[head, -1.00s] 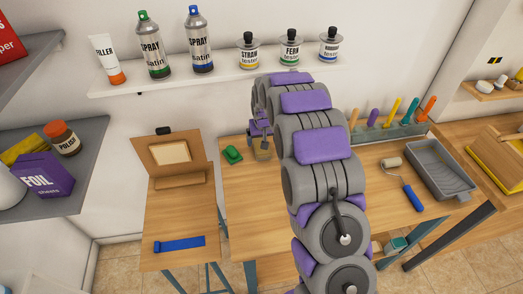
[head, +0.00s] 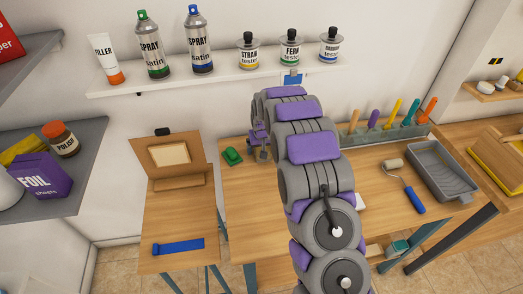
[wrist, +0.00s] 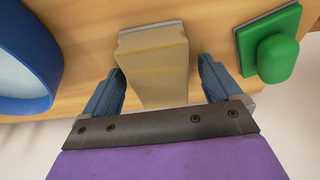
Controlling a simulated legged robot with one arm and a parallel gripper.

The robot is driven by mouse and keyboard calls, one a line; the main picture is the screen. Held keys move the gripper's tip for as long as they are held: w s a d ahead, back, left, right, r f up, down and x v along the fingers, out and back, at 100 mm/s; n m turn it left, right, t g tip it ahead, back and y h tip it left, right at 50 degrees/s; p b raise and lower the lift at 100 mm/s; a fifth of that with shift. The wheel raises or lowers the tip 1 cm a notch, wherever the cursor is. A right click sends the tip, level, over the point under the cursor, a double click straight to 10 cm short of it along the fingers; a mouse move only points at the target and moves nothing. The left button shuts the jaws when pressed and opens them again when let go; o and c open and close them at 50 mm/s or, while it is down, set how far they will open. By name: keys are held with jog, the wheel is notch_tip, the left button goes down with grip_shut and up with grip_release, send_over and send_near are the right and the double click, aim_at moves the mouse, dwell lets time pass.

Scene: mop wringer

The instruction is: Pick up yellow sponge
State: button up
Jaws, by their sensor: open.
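A tan-yellow block with a thin grey layer along its far end, which looks like the yellow sponge (wrist: 155,62), lies on the wooden table in the wrist view. My gripper (wrist: 161,68) is open, with one blue-grey finger on each side of the block. Small gaps seem to show beside the fingers; I cannot tell whether either touches. The near end of the block reaches toward the gripper's palm. In the head view my gripper (head: 262,149) is low over the table's back left, and the block is mostly hidden there.
A green block with a knob (wrist: 271,45) sits close to the right finger in the wrist view; it also shows in the head view (head: 232,156). A blue-rimmed round thing (wrist: 50,65) is at the left. A paint roller (head: 405,185) and grey tray (head: 443,168) lie farther right.

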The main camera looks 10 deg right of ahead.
jog(key=shift+f, duration=0.1)
jog(key=c, duration=1.1)
notch_tip(320, 180, up, 4)
jog(key=shift+p, duration=0.65)
jog(key=s+p, duration=0.1)
jog(key=s, duration=0.4)
jog(key=s+r, duration=0.1)
jog(key=s, duration=0.4)
jog(key=s+p, duration=0.1)
jog(key=s, duration=0.5)
jog(key=shift+r+p, duration=0.15)
jog(key=shift+p, duration=0.2)
